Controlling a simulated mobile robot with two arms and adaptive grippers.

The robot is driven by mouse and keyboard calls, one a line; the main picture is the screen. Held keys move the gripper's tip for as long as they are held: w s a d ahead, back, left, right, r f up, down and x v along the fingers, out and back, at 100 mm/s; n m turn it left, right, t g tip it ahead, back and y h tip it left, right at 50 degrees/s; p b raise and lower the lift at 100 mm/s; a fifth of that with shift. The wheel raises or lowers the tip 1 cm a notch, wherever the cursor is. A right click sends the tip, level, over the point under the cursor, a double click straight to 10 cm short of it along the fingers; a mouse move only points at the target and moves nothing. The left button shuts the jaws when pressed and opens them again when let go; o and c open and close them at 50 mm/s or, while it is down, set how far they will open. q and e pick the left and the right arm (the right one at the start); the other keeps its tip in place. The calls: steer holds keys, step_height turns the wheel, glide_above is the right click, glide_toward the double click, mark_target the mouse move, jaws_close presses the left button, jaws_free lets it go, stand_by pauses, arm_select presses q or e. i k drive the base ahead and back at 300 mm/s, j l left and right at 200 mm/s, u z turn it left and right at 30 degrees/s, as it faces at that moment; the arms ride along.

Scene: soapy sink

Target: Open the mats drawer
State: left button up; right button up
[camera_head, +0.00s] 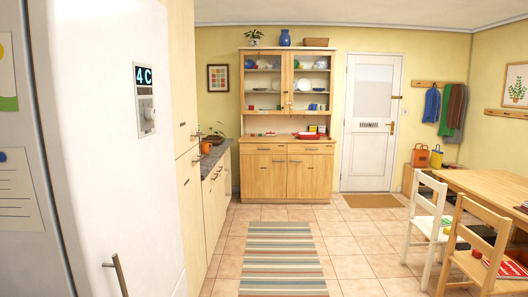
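A wooden dresser (247,110) stands against the back wall, across the room. It has a left drawer (259,150) and a right drawer (316,150) side by side above its lower doors, and both look shut. The left-hand counter (214,197) also has drawer or door fronts with handles, seen at a steep angle. I see no readable label that tells which is the mats drawer. Neither of my grippers is in view.
A white fridge (110,150) is close on the left. A striped rug (283,262) lies on the clear tiled floor towards the dresser. A white chair (427,215), a wooden chair (473,258) and a table (495,188) stand on the right. A white door (371,155) is shut.

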mark_target(245, 147)
steer(key=i+z, duration=0.15)
steer(key=i, duration=2.45)
steer(key=i+l, duration=0.1)
steer(key=i, duration=1.8)
steer(key=i+l, duration=0.1)
steer(key=i, duration=3.8)
steer(key=j+u, duration=0.05)
